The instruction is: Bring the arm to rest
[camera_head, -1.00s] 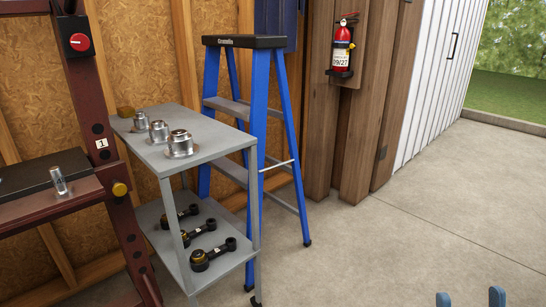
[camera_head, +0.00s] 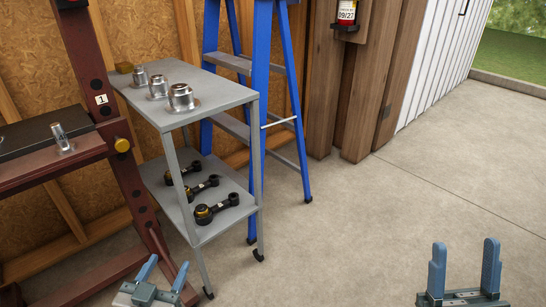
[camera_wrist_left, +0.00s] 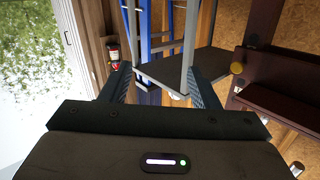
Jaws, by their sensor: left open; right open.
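My left gripper (camera_head: 164,282) shows at the bottom left of the head view, low in front of the grey cart and beside the dark red frame. Its two blue fingers are apart with nothing between them. In the left wrist view its fingers (camera_wrist_left: 160,88) are spread, with the cart beyond them. My right gripper (camera_head: 464,270) shows at the bottom right of the head view over bare concrete. Its two blue fingers point up, open and empty.
The grey cart (camera_head: 222,98) holds several metal parts on top and black parts (camera_head: 217,207) below. A dark red frame (camera_head: 118,150) stands left. A blue ladder (camera_head: 262,60) stands behind the cart. The concrete floor (camera_head: 400,190) at the right is clear.

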